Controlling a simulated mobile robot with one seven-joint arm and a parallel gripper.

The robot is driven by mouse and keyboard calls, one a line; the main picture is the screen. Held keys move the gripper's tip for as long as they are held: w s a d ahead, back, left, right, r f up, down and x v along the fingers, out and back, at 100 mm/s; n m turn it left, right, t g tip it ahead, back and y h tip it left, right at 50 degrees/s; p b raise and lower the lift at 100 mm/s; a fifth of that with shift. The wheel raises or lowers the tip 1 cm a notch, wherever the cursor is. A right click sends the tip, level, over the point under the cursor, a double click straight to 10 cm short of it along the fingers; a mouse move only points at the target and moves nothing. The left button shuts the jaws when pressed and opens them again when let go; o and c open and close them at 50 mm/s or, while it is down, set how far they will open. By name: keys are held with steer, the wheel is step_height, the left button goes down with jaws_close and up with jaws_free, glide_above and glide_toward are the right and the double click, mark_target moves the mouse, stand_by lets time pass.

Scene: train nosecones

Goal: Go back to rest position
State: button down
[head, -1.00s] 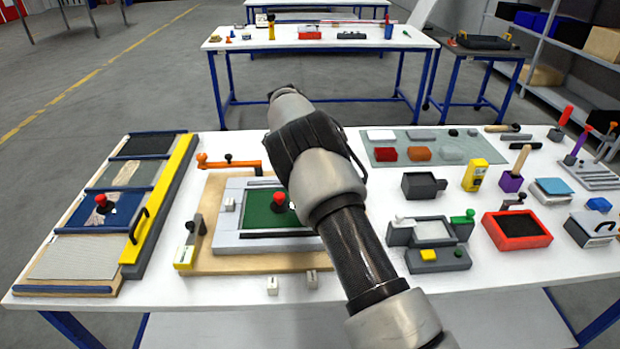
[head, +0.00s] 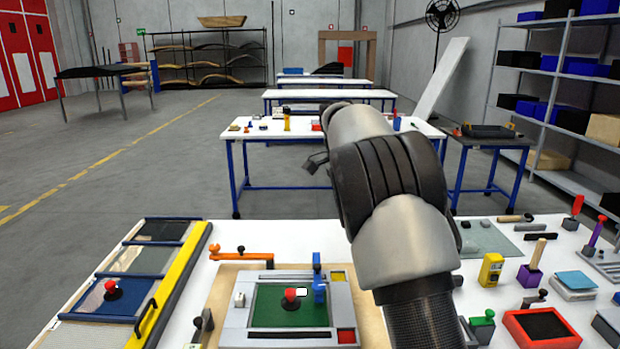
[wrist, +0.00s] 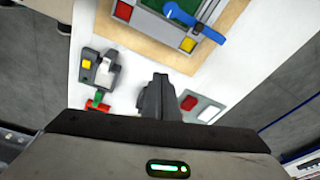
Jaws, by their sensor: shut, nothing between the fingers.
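My gripper (wrist: 158,82) shows in the wrist view as dark fingers brought together, with nothing held. It is above the white workbench (wrist: 145,40). In the head view my arm rises over the right of the bench and reaches away from me; the fingers cannot be made out there. The grey fixture with a green panel (head: 270,310) sits on a wooden board, left of my arm. A red knob (head: 291,296) and a blue lever (head: 318,285) are on it. The blue lever also shows in the wrist view (wrist: 208,33).
The yellow bar (head: 172,290) edges a panel rack at the left. A red tray (head: 560,342), a yellow container (head: 491,270) and a purple block (head: 530,275) stand right of my arm. A second table (head: 262,133) and shelves (head: 545,65) lie beyond. Open floor lies between the tables.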

steer(key=s+d+r+n+t+y+p, duration=0.1)
steer(key=s+d+r+n, duration=0.15)
steer(key=s+r, duration=0.5)
steer(key=s+d+r+n+t+y+p, duration=0.1)
steer(key=s+r+n, duration=0.35)
steer(key=s, duration=0.65)
steer(key=s+f+n+t+p, duration=0.2)
steer(key=s+n, duration=0.5)
steer(key=s, duration=1.1)
steer(key=shift+s+a+f+t, duration=0.3)
steer(key=shift+s+a+f, duration=0.1)
steer(key=shift+f, duration=0.4)
